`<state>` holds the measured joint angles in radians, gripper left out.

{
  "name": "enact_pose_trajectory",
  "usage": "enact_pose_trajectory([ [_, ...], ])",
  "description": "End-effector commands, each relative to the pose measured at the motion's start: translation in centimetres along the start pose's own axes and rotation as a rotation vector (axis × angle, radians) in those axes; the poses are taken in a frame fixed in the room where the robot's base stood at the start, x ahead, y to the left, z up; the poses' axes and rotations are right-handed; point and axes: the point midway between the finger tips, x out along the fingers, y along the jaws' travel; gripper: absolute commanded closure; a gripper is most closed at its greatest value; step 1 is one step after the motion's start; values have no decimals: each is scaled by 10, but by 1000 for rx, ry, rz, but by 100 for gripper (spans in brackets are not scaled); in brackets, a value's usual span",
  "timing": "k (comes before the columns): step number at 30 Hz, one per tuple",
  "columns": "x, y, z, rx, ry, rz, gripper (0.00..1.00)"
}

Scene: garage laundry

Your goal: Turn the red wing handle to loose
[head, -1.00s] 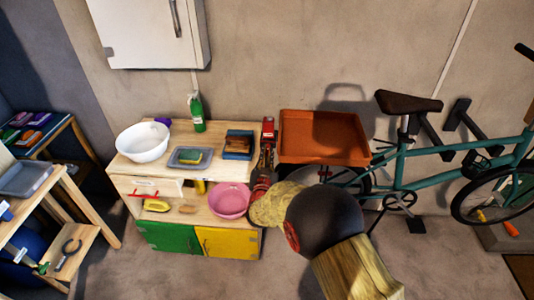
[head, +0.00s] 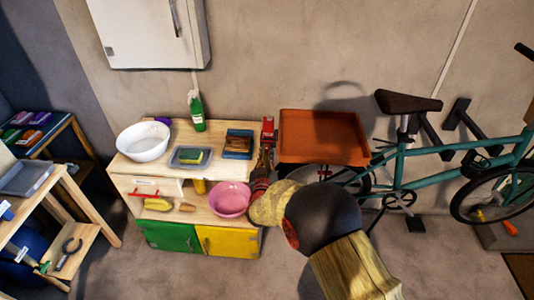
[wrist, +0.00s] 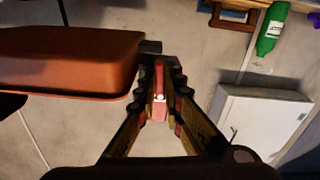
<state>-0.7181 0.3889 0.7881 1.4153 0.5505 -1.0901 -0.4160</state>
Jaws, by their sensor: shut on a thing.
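The red wing handle (wrist: 160,82) shows in the wrist view as a narrow red bar between my fingertips, with a small white spot on it. My gripper (wrist: 160,95) is shut on it, one dark ridged finger along each side. In the head view the red part (head: 268,124) stands at the right end of the wooden play counter, beside the orange tray. My gripper (head: 265,148) reaches it from the near side there. The fingers hide much of the handle, and I cannot read its turn angle or any marking.
The orange tray (head: 325,153) stands close on the right, with a teal bicycle (head: 430,155) beyond. The white wall cabinet (head: 150,35) hangs above.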

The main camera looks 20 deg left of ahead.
Motion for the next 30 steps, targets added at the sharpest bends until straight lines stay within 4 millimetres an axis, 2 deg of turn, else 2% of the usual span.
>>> enact_pose_trajectory([
  [10, 0, 0, 1, 0, -1, 0, 73],
  [20, -2, 0, 0, 1, -1, 0, 73],
  [25, -21, -1, 0, 1, -1, -3, 73],
  [30, -56, -2, 0, 0, -2, -3, 73],
])
